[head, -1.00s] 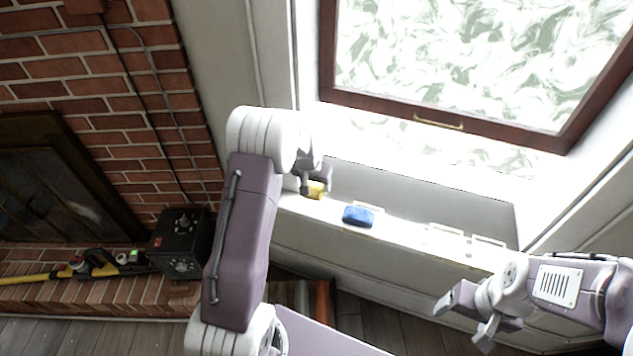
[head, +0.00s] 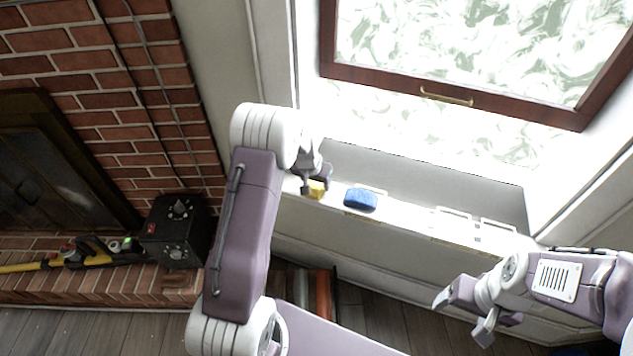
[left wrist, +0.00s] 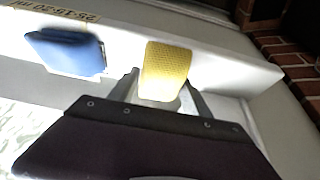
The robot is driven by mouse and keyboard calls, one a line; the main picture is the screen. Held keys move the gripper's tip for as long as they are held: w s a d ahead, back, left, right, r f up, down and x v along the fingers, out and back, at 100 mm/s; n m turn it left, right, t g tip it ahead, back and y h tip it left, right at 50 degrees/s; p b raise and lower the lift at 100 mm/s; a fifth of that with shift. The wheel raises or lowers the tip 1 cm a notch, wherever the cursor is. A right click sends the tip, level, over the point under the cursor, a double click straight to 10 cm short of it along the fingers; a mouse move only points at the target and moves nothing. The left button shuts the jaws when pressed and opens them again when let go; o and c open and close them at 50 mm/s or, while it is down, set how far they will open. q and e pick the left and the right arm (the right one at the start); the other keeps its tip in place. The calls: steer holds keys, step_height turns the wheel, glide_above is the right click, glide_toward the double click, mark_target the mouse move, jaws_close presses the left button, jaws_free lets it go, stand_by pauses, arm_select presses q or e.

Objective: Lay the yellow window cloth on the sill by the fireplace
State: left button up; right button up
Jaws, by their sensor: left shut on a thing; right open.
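The yellow window cloth (head: 316,190) is small and partly hidden by my left gripper (head: 317,184) in the head view. In the left wrist view the cloth (left wrist: 165,72) sits between the two fingers of my left gripper (left wrist: 160,92), which is shut on it. The cloth is at the left end of the white sill (head: 408,223), over or on its surface; I cannot tell whether it touches. My right gripper (head: 462,318) is open and empty, in front of the sill at the lower right.
A blue sponge-like block (head: 360,199) lies on the sill just right of the cloth, also seen in the left wrist view (left wrist: 68,52). Pale outlined frames (head: 474,226) mark the sill further right. A black box (head: 177,231) and a yellow-black tool (head: 90,252) rest on the brick hearth.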

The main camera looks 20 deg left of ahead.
arm_select(q)
steer(key=shift+f+b, duration=0.55)
steer(key=shift+f, duration=0.15)
steer(key=o, duration=1.7)
steer(key=shift+r, duration=0.15)
steer(key=p+v, duration=0.1)
steer(key=v, duration=0.8)
steer(key=shift+p, duration=0.3)
